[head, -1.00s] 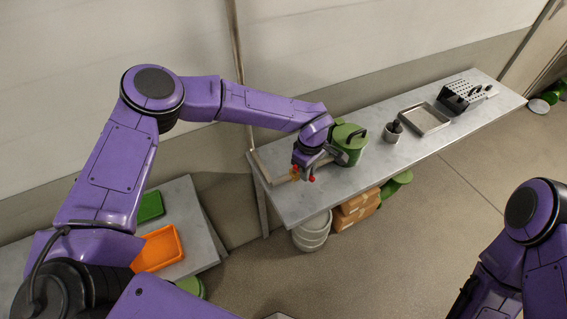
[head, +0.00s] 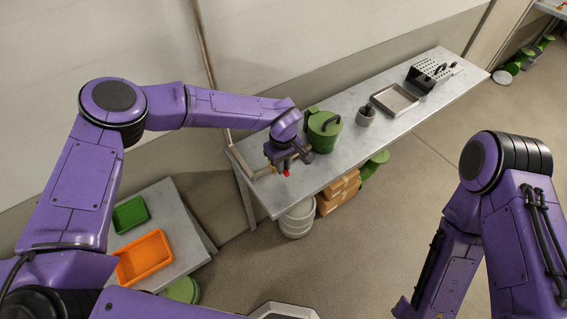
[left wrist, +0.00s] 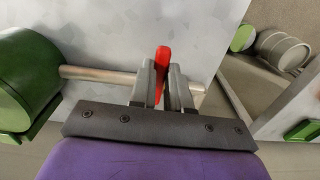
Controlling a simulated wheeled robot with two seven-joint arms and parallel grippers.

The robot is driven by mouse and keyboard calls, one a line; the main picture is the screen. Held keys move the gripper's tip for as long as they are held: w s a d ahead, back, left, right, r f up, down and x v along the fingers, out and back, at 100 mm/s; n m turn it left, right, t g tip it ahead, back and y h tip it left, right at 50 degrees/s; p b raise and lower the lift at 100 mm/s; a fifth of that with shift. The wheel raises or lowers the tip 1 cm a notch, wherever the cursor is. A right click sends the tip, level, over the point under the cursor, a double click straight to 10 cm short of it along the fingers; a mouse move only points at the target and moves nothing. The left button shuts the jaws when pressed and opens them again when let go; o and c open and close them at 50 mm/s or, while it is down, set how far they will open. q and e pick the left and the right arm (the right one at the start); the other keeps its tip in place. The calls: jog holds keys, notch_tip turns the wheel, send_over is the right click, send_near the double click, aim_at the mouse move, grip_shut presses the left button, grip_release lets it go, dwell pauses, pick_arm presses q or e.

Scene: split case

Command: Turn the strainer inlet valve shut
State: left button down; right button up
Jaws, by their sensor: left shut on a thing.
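The strainer is a green lidded canister (head: 323,132) with a dark handle, standing on the long grey table. A pale pipe (left wrist: 92,74) runs from the green body in the left wrist view. The inlet valve's red lever (left wrist: 162,62) stands across this pipe, between the two fingers. My left gripper (left wrist: 163,85) is shut on the red lever. In the head view my left gripper (head: 284,165) points down over the pipe, left of the strainer, and the red lever's end (head: 287,172) shows beneath it. The valve body is hidden by the gripper. My right gripper is out of view.
A grey cup (head: 365,117), a metal tray (head: 395,99) and a perforated box (head: 428,72) stand farther right on the table. A keg (head: 298,219) and cardboard boxes (head: 335,194) are under it. An orange tray (head: 145,257) lies on the lower left table.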

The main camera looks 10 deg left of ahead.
pick_arm(q)
jog(key=c, duration=1.1)
grip_release()
notch_tip(320, 180, up, 11)
jog(key=b, duration=0.2)
jog(key=shift+f+b, duration=0.15)
jog(key=shift+b, duration=0.15)
